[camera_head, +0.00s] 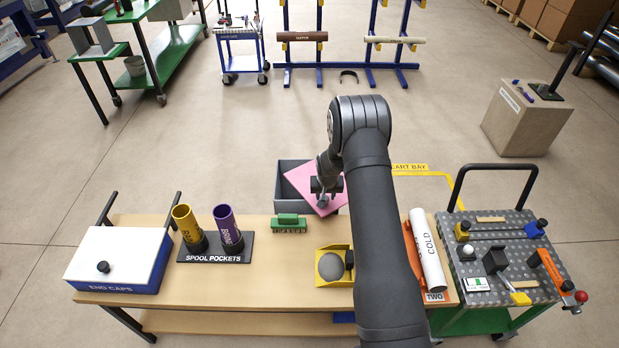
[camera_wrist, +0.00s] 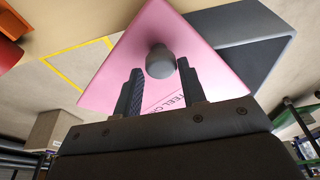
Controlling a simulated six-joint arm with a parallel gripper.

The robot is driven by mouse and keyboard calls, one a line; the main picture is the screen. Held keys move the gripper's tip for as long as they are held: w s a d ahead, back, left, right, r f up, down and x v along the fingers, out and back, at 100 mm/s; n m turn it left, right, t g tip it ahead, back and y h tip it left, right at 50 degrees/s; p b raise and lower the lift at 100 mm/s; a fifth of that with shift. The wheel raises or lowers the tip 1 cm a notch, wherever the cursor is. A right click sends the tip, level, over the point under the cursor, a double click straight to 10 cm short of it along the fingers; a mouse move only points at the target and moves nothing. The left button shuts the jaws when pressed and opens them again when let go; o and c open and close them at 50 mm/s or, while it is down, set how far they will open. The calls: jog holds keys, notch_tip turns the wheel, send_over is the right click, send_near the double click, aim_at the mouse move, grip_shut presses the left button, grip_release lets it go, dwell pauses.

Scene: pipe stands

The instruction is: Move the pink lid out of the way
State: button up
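The pink lid (camera_head: 300,181) lies askew over the grey open-topped box (camera_head: 293,208) behind the table. One corner of the lid reaches past the box toward the table. In the wrist view the lid (camera_wrist: 120,75) fills the middle, with a round dark grey knob (camera_wrist: 160,62) on it and partly hidden lettering. My gripper (camera_head: 322,187) is over the lid. Its two fingers (camera_wrist: 160,75) stand on either side of the knob, very close to it. Whether both fingers press on the knob is unclear. In the head view my arm hides part of the lid's right side.
On the table are a green brush (camera_head: 289,223), a yellow tray (camera_head: 334,252) with a grey ball, spool pockets with two tubes (camera_head: 228,226), and a white and blue end-caps box (camera_head: 118,262). A white pipe (camera_head: 428,250) lies right. A yellow-outlined floor bay (camera_head: 425,174) looks empty.

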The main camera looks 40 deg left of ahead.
jog(key=shift+w+d, duration=0.9)
jog(key=shift+d, duration=0.25)
jog(key=shift+w+d, duration=0.85)
jog(key=shift+d, duration=0.25)
jog(key=w+d, duration=0.5)
jog(key=w, duration=0.3)
jog(key=shift+w, duration=0.15)
jog(key=shift+o, duration=0.3)
jog(key=w+d, duration=0.2)
jog(key=w, duration=0.7)
jog(key=o, duration=0.3)
